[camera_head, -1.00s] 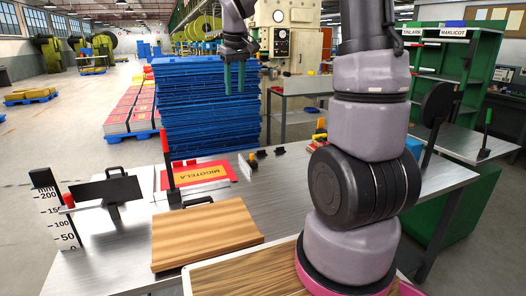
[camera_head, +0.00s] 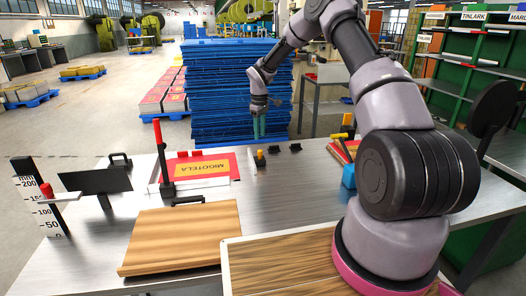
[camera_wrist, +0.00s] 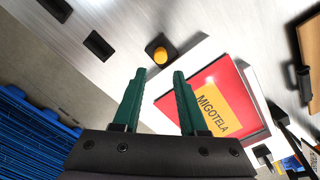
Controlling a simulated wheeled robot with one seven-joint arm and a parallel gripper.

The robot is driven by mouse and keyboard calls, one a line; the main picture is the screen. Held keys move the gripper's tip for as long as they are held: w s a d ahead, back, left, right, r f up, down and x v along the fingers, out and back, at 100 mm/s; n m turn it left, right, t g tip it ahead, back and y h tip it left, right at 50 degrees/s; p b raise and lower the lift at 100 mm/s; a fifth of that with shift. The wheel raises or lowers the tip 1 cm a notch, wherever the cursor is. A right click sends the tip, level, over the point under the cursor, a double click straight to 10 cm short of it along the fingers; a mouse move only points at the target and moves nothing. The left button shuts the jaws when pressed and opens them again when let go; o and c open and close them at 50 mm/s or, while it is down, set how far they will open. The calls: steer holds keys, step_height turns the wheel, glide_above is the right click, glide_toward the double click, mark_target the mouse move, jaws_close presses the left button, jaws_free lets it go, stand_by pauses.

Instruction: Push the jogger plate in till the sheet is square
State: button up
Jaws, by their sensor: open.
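The red sheet (camera_head: 208,170) with a yellow MIGOTELA label lies on the metal table; it shows in the wrist view (camera_wrist: 232,82) too. Just right of it stands a thin pale upright plate (camera_head: 251,163), likely the jogger plate, with a yellow knob on a black block (camera_head: 260,158) beside it. The knob also shows in the wrist view (camera_wrist: 160,54). I cannot tell whether plate and sheet touch. My gripper (camera_head: 259,128) points down, above and beyond the knob as seen from the head. Its green fingers (camera_wrist: 158,72) are apart with nothing between them.
A wooden board (camera_head: 185,236) lies in front. Small black blocks (camera_head: 295,148) sit right of the knob. A blue pallet stack (camera_head: 225,85) rises behind the table. Bare metal (camera_head: 285,195) lies front right.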

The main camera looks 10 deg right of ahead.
mark_target(260, 151)
step_height(260, 151, down, 9)
steer(key=shift+f, duration=0.2)
steer(key=shift+c, duration=0.4)
jaws_close()
steer(key=shift+a, duration=0.1)
stand_by(1.1)
